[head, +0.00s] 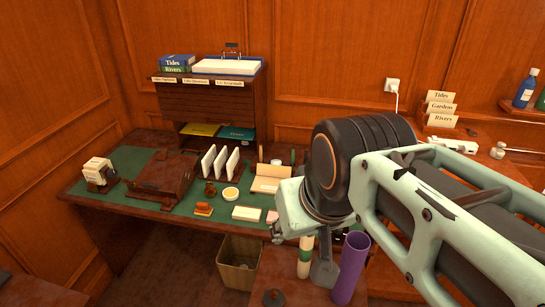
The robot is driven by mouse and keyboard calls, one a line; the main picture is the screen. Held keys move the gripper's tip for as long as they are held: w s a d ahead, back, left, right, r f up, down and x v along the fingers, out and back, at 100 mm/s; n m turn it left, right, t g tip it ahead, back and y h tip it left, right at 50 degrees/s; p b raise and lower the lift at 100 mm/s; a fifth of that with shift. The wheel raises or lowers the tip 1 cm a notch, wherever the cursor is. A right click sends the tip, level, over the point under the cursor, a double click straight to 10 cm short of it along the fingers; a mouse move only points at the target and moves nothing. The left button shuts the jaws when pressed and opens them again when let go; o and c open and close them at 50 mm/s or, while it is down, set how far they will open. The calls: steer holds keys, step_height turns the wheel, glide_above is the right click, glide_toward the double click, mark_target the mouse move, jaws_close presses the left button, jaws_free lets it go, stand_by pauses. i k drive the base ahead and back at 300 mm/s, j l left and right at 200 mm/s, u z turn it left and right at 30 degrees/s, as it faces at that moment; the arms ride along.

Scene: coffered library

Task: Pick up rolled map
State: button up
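A pale cream roll with a green band (305,256), which looks like the rolled map, stands upright at the lower middle of the head view. Its upper end is hidden behind my arm. My gripper (324,268) points down below the wrist. One flat grey finger shows just right of the roll, and the rest is hidden by the arm. I cannot tell whether the finger touches the roll or whether the gripper is open or shut. A purple cylinder (350,268) stands close to the right of the finger.
A brown surface (290,290) lies beneath the roll. Left of it is a waste bin (238,262). Behind, a green-topped desk (135,160) holds a brown case (163,178), papers and a drawer cabinet (215,105). Label cards (440,108) and bottles (525,88) stand at right.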

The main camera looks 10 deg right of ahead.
mark_target(305, 246)
steer(key=l+z, duration=0.1)
steer(key=z, duration=0.25)
steer(key=j+z, duration=0.35)
steer(key=l+u, duration=0.85)
steer(key=l, duration=0.2)
